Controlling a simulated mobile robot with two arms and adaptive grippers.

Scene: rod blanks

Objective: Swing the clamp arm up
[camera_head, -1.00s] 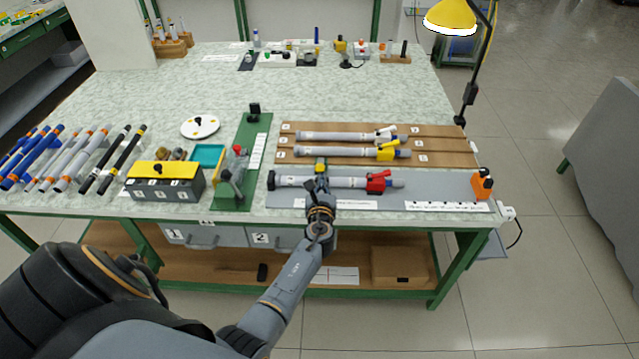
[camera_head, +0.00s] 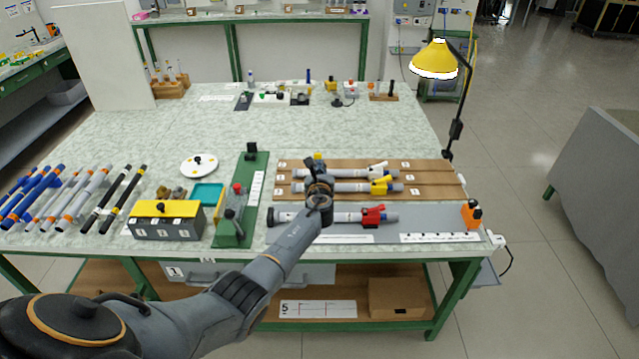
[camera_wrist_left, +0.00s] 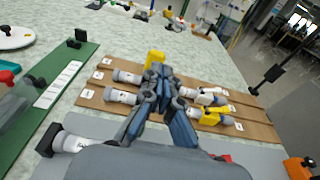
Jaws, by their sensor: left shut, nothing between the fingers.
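A green plate (camera_head: 256,170) lies left of centre on the table in the head view. On its near half stands a grey clamp (camera_head: 232,214) with a red knob (camera_head: 237,188). Whether its arm is up or down is too small to tell. The plate also shows at left in the left wrist view (camera_wrist_left: 40,118). My left gripper (camera_head: 318,163) is shut and empty over the wooden board, right of the plate and apart from it. A yellow piece is at its fingertips in the left wrist view (camera_wrist_left: 155,58). My right gripper is not in view.
A wooden board (camera_head: 435,178) holds two grey tubes with white and yellow fittings. A tube with a red fitting (camera_head: 373,215) lies on the grey mat in front. A black-and-yellow box (camera_head: 167,220) and teal tray (camera_head: 207,193) stand left of the plate. The table behind is mostly clear.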

